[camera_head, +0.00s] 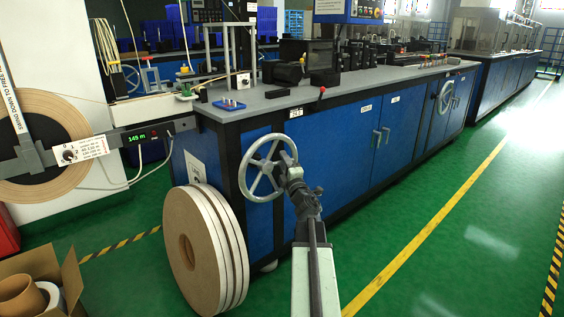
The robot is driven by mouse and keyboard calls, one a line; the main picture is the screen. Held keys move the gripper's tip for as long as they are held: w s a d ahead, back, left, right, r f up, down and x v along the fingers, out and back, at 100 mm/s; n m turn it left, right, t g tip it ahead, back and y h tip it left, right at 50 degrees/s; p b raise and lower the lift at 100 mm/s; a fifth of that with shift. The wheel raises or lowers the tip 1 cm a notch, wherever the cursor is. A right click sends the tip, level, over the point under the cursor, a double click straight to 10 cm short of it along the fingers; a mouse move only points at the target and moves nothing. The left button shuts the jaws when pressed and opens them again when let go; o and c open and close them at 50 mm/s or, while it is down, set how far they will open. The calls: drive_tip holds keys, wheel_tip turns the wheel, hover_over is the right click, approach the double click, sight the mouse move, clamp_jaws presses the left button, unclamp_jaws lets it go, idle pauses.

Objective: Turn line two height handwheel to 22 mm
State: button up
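A grey spoked handwheel (266,167) is on the near end of the blue machine cabinet. My gripper (287,176) is at the right side of this wheel's rim, overlapping it in the picture. I cannot tell whether it touches the rim, and its fingers are too small and dark to show whether they are open or shut. A small pale label or readout (291,129) is above the wheel; its text is not readable. A second grey handwheel (445,97) is farther along the cabinet front. No legible marking shows which wheel is the line two height wheel.
Large tape rolls (190,250) lean against the cabinet's near end, left of the wheel. A tape reel (40,150) with a display (142,137) reading 145 m is at left. An open cardboard box (45,280) is at lower left. Green floor is clear at right.

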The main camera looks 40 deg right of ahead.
clamp_jaws()
idle(1.2)
